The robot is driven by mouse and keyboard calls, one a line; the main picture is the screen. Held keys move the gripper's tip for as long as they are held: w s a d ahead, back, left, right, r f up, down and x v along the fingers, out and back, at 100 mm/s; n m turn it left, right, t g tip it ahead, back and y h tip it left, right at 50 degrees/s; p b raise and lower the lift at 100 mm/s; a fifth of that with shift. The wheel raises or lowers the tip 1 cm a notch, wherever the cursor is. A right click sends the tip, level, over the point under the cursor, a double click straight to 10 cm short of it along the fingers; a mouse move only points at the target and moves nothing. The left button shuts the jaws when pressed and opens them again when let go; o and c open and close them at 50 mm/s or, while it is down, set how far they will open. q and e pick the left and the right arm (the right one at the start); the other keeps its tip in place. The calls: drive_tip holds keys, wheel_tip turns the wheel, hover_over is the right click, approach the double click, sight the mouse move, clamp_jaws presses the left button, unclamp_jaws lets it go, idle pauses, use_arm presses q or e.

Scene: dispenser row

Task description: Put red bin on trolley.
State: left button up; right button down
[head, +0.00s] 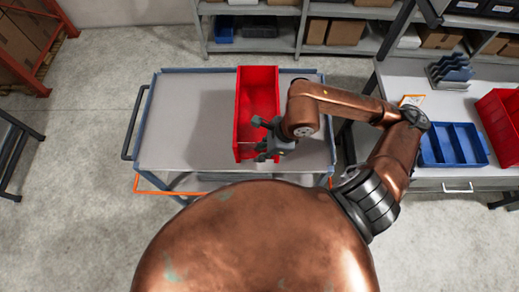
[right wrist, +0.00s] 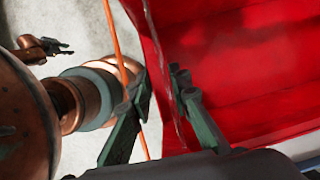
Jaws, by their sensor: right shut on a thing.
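The red bin (head: 258,92) is over the grey top of the trolley (head: 185,130), right of its middle, long side pointing away from me. I cannot tell whether its base touches the top. My right gripper (head: 266,140) is at the bin's near right part. In the right wrist view its fingers (right wrist: 160,110) are shut on the wall of the red bin (right wrist: 240,65), whose red inside fills the right. What looks like my left gripper (right wrist: 60,47) shows small at the upper left of that view; its opening is unclear. It is not in the head view.
A workbench on the right holds a blue divided tray (head: 453,145), another red bin (head: 500,122) and a grey rack (head: 450,72). Shelves with boxes (head: 345,32) stand behind the trolley. The trolley's left part is bare, and floor is open on the left.

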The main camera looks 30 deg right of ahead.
drive_tip(key=w+d+f, duration=0.2)
drive_tip(key=w+f, duration=0.1)
drive_tip(key=w+d+f+p, duration=0.1)
drive_tip(key=f, duration=0.1)
drive_tip(key=shift+w, duration=0.3)
drive_tip(key=shift+w+d+f, duration=0.2)
drive_tip(key=shift+w+f, duration=0.35)
drive_tip(key=shift+f, duration=0.05)
wheel_tip(320, 180, down, 4)
drive_tip(key=shift+w+d+r+p, duration=0.15)
drive_tip(key=shift+r+p, duration=0.05)
drive_tip(key=shift+p, duration=0.3)
drive_tip(key=c, duration=1.9)
unclamp_jaws()
drive_tip(key=shift+o, duration=0.5)
drive_tip(key=shift+d+r, duration=0.1)
drive_tip(key=shift+r, duration=0.05)
drive_tip(key=b+v, duration=0.1)
drive_tip(key=v, duration=1)
drive_tip(key=shift+r, duration=0.35)
